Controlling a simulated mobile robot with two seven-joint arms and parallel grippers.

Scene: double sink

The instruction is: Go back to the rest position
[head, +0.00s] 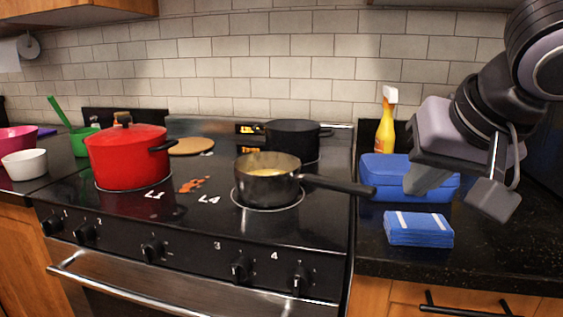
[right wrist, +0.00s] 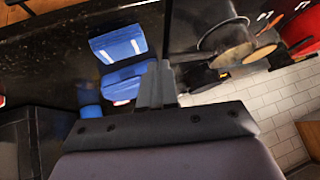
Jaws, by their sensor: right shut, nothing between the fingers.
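My right gripper (head: 423,182) hangs in the air over the right counter, its arm coming in from the upper right of the head view. Its fingers are together and hold nothing. They cover part of a blue box (head: 381,171) behind them. In the right wrist view, the shut fingers (right wrist: 155,84) point up the picture, clear of any object. My left gripper is not in view.
A blue pack (head: 418,228) lies on the counter in front of the box. A yellow spray bottle (head: 385,130) stands behind. The saucepan (head: 266,183) on the stove has its handle reaching right. A red pot (head: 126,158) stands farther left.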

